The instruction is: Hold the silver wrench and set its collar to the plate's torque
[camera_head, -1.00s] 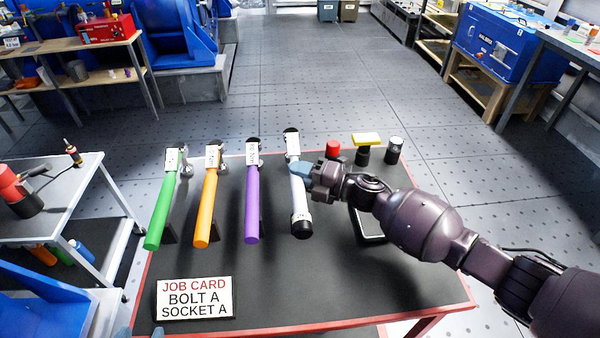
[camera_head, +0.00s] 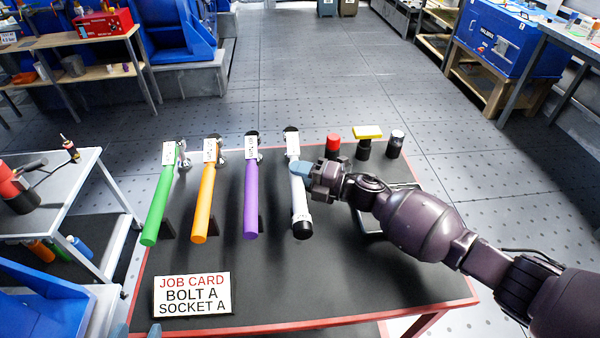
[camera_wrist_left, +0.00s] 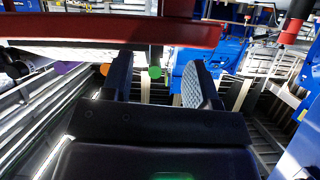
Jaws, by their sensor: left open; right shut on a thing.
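The silver wrench (camera_head: 299,208) lies on the dark bench mat, its white tag and black head at the far end. Its collar (camera_head: 301,222) is a white ring with dark marks by the black near end; the marks are too small to read. My right gripper (camera_head: 311,172) is shut on the silver wrench's upper handle. My left gripper (camera_wrist_left: 160,82) is open and empty, below the red bench edge in the left wrist view. Only a bluish tip of it shows at the bottom left of the head view. I see no readable torque figure.
Purple (camera_head: 251,200), orange (camera_head: 203,205) and green (camera_head: 158,205) wrenches lie left of the silver one. A job card (camera_head: 192,295) reads "BOLT A SOCKET A". Red (camera_head: 333,144), yellow-topped (camera_head: 367,134) and black (camera_head: 396,145) pieces stand at the back.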

